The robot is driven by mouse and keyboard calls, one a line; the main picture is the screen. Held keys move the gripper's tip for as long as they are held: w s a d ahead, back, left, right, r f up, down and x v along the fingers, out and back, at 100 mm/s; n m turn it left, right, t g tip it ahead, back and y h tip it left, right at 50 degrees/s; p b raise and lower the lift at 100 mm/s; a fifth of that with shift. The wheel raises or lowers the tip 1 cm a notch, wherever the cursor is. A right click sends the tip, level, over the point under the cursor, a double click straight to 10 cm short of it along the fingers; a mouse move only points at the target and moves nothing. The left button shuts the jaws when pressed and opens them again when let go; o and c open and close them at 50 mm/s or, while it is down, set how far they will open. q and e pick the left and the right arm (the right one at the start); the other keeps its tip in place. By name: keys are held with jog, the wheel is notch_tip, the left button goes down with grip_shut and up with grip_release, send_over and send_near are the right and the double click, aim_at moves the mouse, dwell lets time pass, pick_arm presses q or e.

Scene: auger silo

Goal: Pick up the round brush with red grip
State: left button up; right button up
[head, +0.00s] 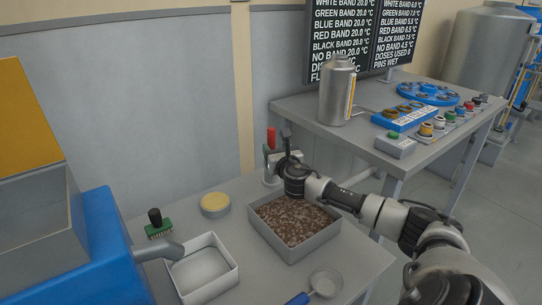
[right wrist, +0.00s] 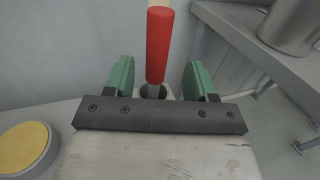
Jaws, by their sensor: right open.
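The round brush's red grip (head: 271,138) stands upright at the back of the near table in the head view. In the right wrist view the red grip (right wrist: 158,45) rises between the two green fingers of my right gripper (right wrist: 157,78). The fingers are apart, one on each side, with a gap to the grip on both sides. Below the grip a thin metal shaft goes down into a dark round opening, partly hidden by the gripper body; the bristles are hidden. In the head view my right gripper (head: 273,157) is small and partly hidden by its wrist. My left gripper is not in view.
A tray of brown granules (head: 293,256) stands just in front. A metal bottle (head: 337,92) stands on the table behind.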

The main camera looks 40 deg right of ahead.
aim_at(272, 146)
jog(key=x, duration=0.5)
jog(key=shift+w+a+f+b, duration=0.1)
jog(key=shift+w+a+b, duration=0.1)
jog(key=shift+b, duration=0.15)
jog(key=shift+w+d, duration=0.2)
jog(key=shift+w, duration=0.05)
jog(key=c, duration=1)
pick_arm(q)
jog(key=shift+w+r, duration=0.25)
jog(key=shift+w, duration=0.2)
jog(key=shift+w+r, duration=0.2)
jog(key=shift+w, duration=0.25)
pick_arm(e)
jog(key=shift+c, duration=0.2)
